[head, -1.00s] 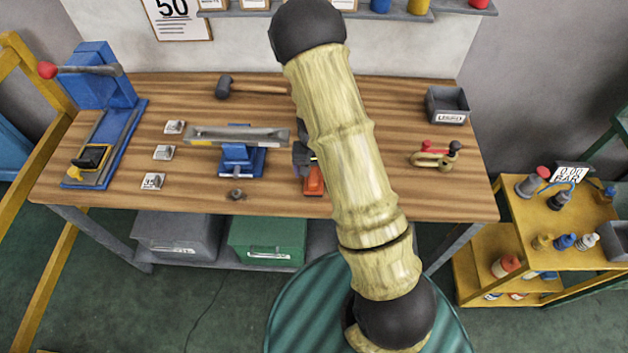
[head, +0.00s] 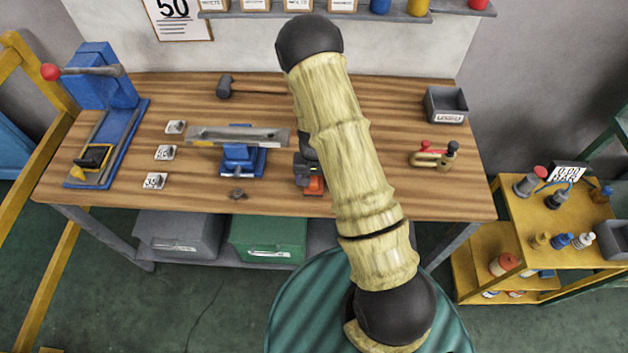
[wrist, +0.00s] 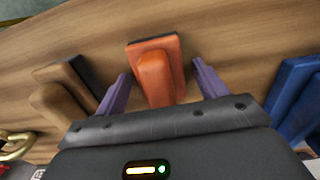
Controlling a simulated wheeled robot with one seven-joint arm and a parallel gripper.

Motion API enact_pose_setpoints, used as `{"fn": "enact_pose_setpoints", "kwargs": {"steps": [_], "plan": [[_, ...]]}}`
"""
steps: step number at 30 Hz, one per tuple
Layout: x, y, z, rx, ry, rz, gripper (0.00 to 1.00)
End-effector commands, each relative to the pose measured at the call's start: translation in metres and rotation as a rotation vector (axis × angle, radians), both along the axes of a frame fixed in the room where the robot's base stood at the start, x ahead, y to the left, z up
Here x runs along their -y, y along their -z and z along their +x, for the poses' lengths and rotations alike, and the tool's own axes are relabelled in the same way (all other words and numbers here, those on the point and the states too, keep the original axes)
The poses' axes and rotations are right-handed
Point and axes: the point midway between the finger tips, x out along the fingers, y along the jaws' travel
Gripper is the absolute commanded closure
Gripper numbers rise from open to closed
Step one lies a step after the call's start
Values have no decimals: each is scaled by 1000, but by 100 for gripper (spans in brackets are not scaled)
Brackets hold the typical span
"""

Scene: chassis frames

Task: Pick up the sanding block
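An orange block with a raised rounded grip, which I take for the sanding block (wrist: 170,45), lies on the bench. In the wrist view it sits between the two purple fingers of my gripper (wrist: 160,72). The fingers are spread with a gap on each side and do not visibly touch it. In the head view the orange block (head: 315,186) shows near the front edge of the bench, partly covered by my gripper (head: 304,174) and arm.
A brown block with a dark base (wrist: 62,90) lies left of the orange one in the wrist view; my arm hides it in the head view. The blue vise (head: 240,160) stands close on the other side. A red-handled clamp (head: 434,157) is farther right.

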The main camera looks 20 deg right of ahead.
Motion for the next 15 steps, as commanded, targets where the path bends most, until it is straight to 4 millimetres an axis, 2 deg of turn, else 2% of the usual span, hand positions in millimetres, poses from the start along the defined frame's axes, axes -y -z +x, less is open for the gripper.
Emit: {"fn": "enact_pose_setpoints", "kwargs": {"steps": [1,7,15], "plan": [[0,0,0,0,0,0,39],[0,0,0,0,0,0,78],[0,-2,0,1,0,0,78]]}}
